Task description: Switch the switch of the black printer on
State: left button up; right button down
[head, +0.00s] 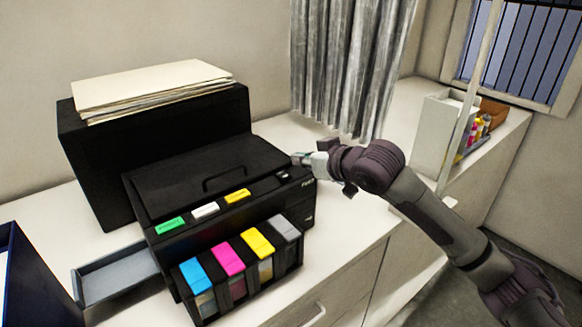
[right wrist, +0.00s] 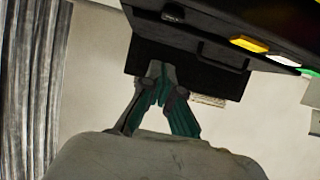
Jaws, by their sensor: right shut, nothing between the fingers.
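The black printer (head: 205,170) stands on the white cabinet, with ink tanks on its front. A small light-edged detail, which looks like the switch (head: 283,175), sits at the right end of its top panel. It also shows in the right wrist view (right wrist: 172,14); whether it is on or off is too small to tell. My right gripper (head: 297,159) is shut and empty, at the printer's right rear top corner, close to the switch. In the right wrist view its fingers (right wrist: 160,75) are together below the printer's edge. I cannot tell whether they touch the printer. My left gripper is out of view.
A black box (head: 95,165) topped with a paper stack (head: 150,88) stands behind the printer. An open grey tray (head: 118,275) lies at its left. A grey curtain (head: 345,65) hangs behind. The white counter (head: 345,215) right of the printer is clear.

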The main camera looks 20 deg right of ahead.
aim_at(291, 184)
jog(key=x, duration=0.1)
jog(key=p+x, duration=0.1)
jog(key=x, duration=0.1)
jog(key=shift+w+a+r, duration=0.1)
jog(key=shift+w+a, duration=0.05)
jog(key=shift+w, duration=0.2)
notch_tip(291, 184, down, 4)
jog(key=shift+w+a+r+p, duration=0.1)
jog(key=shift+w+r+p, duration=0.1)
jog(key=shift+p, duration=0.7)
jog(key=shift+s+f, duration=0.2)
jog(key=shift+f, duration=0.3)
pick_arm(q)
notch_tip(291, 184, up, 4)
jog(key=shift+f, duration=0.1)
pick_arm(e)
jog(key=shift+f, duration=0.1)
jog(key=shift+w, duration=0.1)
